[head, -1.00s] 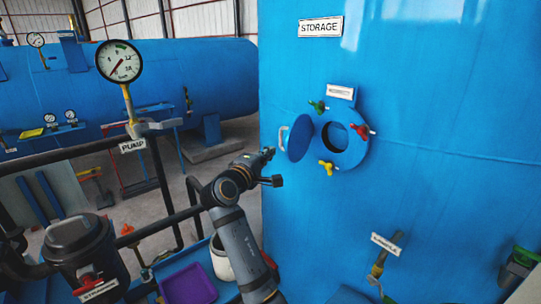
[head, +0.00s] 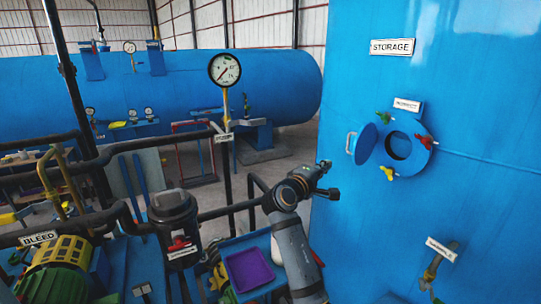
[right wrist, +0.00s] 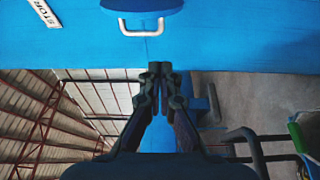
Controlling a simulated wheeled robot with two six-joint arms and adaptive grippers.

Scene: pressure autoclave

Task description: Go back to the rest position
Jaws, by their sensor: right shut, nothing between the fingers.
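My right gripper (head: 325,165) is in front of the blue storage tank (head: 470,120), left of its round hatch. It is shut and empty; the right wrist view also shows its fingers together (right wrist: 160,70). The hatch door (head: 364,144) stands swung open to the left, with a pale handle (head: 350,143) on it. The hatch opening (head: 399,146) is dark inside, with green, red and yellow knobs around its ring. In the right wrist view the door handle (right wrist: 141,27) lies beyond the fingertips, apart from them. My left gripper is not in view.
A pressure gauge (head: 224,70) stands on a post by dark pipes. Below are a purple tray (head: 249,270), a black filter housing (head: 175,215) and a green and yellow motor (head: 55,265). A large blue horizontal tank (head: 180,90) lies behind. A sample valve (head: 432,268) juts from the storage tank.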

